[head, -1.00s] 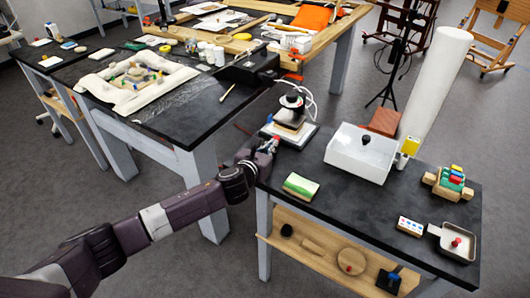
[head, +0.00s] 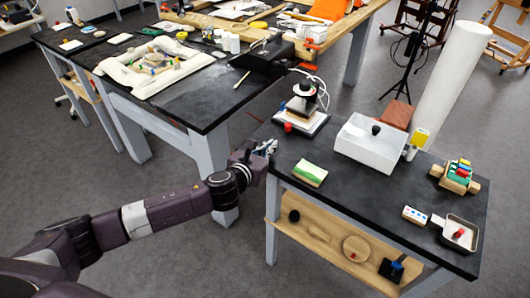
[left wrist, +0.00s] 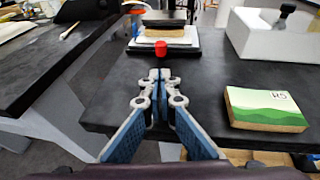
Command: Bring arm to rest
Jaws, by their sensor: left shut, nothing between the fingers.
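My left arm (head: 180,205) reaches in from the left in the head view. Its gripper (head: 270,146) is at the near left corner of the right-hand black table (head: 370,200). In the left wrist view the gripper (left wrist: 160,76) has its blue fingertips together, with nothing between them. A small red object (left wrist: 161,50) lies just beyond the fingertips, apart from them; it also shows in the head view (head: 288,127). My right gripper is in neither view.
A green painted block (head: 310,173) lies right of the gripper. Behind stand a small press-like device (head: 304,104) and a white box (head: 368,145). Bare floor (head: 180,262) lies between the tables and my arm.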

